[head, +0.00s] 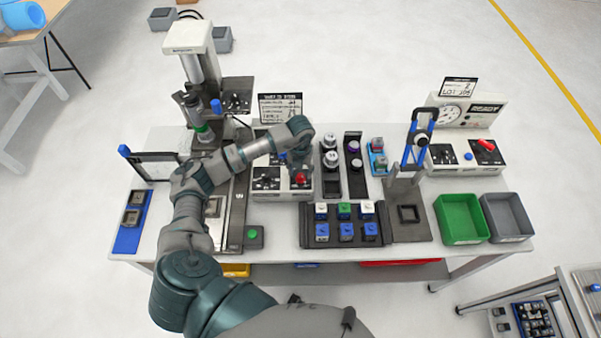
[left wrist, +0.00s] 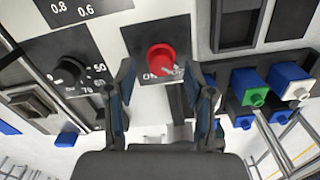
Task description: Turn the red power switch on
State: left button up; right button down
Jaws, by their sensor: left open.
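The red power switch (left wrist: 161,60) is a round red knob on a dark plate with white ON/OFF lettering, partly legible. In the head view, the red switch (head: 300,178) shows just below my left gripper (head: 297,163). In the left wrist view, my left gripper (left wrist: 161,78) is open, its two dark fingers to either side of and below the knob. The knob lies between the fingertips in the picture; I cannot tell whether they touch it. My right gripper is not in view.
A black dial (left wrist: 70,72) with numbers is left of the switch. A rack of coloured blocks (head: 345,241) stands to the right. Another red handle (head: 486,145) is on a panel at far right, near green (head: 460,240) and grey bins (head: 508,238).

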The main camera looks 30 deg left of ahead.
pick_arm(q)
jog(key=shift+f, duration=1.15)
jog(key=shift+d, duration=0.1)
grip_shut()
